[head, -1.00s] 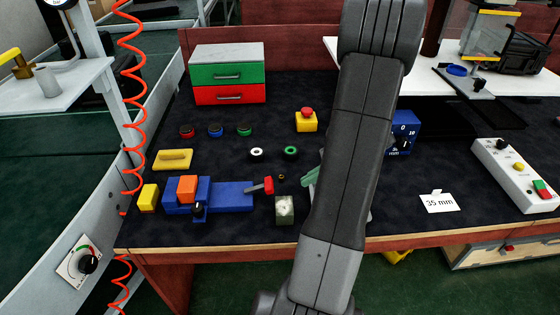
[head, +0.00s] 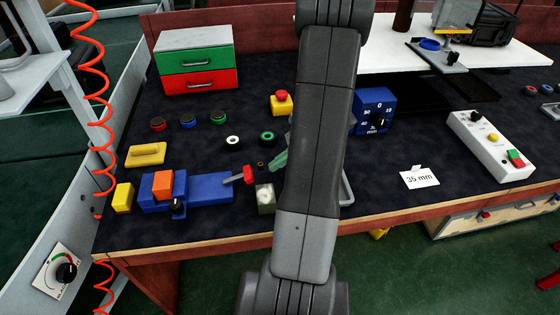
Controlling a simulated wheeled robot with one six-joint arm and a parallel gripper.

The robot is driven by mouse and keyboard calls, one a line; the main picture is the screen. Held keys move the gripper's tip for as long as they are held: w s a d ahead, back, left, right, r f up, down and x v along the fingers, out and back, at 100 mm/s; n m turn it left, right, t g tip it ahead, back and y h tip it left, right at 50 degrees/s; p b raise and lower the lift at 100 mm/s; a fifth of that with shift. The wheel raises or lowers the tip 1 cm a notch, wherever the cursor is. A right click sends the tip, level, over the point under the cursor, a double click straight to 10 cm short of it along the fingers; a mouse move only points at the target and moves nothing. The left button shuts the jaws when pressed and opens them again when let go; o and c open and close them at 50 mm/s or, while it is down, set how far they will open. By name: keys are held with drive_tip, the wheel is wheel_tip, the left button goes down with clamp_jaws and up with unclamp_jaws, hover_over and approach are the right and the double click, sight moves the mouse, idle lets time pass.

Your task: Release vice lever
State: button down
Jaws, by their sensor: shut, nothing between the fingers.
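The blue vice (head: 211,188) lies near the front left of the dark bench top. An orange block (head: 162,184) sits at its left end, between its jaws. A lever with a red handle (head: 248,174) sticks out on a grey rod from the vice's right end, tilted up to the right. A small black knob or lever (head: 178,208) is on the vice's front side, below the orange block. My arm stands upright through the middle of the view and hides part of the bench right of the vice. My gripper is not visible.
A yellow block (head: 122,198) is left of the vice, a yellow-handled piece (head: 146,154) behind it. Drawers (head: 199,79) stand behind. Bench is clear around the 35 mm card (head: 419,177).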

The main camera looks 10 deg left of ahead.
sight(238, 178)
drive_tip(key=x, duration=0.6)
drive_tip(key=shift+a+f, duration=0.15)
